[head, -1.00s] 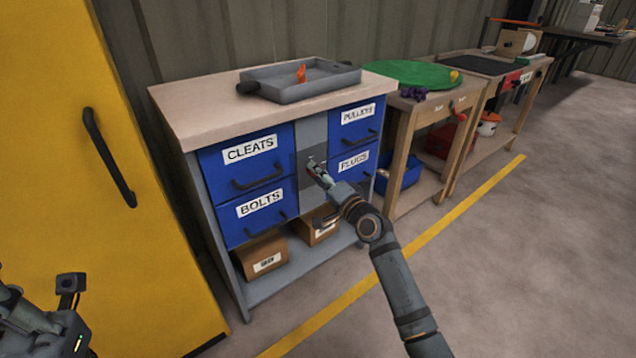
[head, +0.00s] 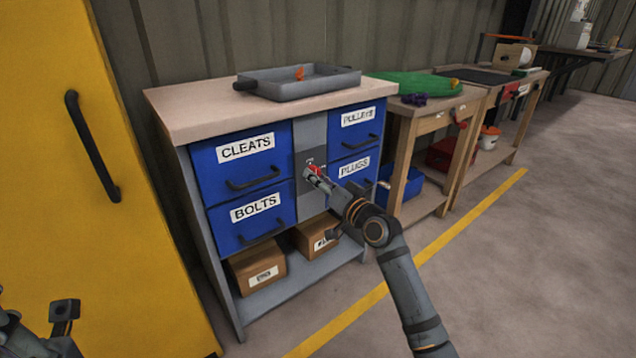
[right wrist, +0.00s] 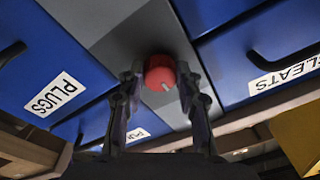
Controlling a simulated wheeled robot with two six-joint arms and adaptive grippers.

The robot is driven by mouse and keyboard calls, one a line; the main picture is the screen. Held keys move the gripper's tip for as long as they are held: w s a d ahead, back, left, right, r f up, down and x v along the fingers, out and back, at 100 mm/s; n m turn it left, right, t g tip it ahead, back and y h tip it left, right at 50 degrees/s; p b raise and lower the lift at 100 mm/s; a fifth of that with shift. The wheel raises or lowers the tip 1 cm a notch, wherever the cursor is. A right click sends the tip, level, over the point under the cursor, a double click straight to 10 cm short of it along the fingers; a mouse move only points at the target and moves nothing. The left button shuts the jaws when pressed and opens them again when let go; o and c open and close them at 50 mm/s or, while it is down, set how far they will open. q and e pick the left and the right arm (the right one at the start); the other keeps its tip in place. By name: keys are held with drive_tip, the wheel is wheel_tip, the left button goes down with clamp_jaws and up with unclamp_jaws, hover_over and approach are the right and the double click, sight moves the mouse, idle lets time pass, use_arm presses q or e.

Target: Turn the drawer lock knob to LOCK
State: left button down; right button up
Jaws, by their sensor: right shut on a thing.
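The red lock knob (right wrist: 159,73) sits on a grey plate (right wrist: 140,35) in the strip between the drawer columns. A pale pointer line shows on its face in the right wrist view. My right gripper (right wrist: 159,83) is shut on the knob, one finger on each side. In the head view the right gripper (head: 313,173) reaches the plate, and a bit of the red knob (head: 316,168) shows by its fingers. The plate's lettering is too small to read, and LOCK cannot be made out. Part of my left arm's end shows at the lower left; its fingers are not visible.
Blue drawers labelled CLEATS (head: 240,165), BOLTS (head: 250,225) and PLUGS (head: 356,170) flank the strip, all closed, with dark handles. A grey tray (head: 300,90) lies on top. A yellow cabinet (head: 140,250) stands left. The floor at right is clear.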

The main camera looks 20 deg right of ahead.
drive_tip(key=shift+f, duration=0.1)
idle(0.3)
drive_tip(key=o, duration=1.1)
drive_tip(key=shift+o, duration=0.2)
drive_tip(key=r+v, duration=0.1)
drive_tip(key=v, duration=1.1)
drive_tip(key=shift+f, duration=0.4)
drive_tip(key=shift+d, duration=0.1)
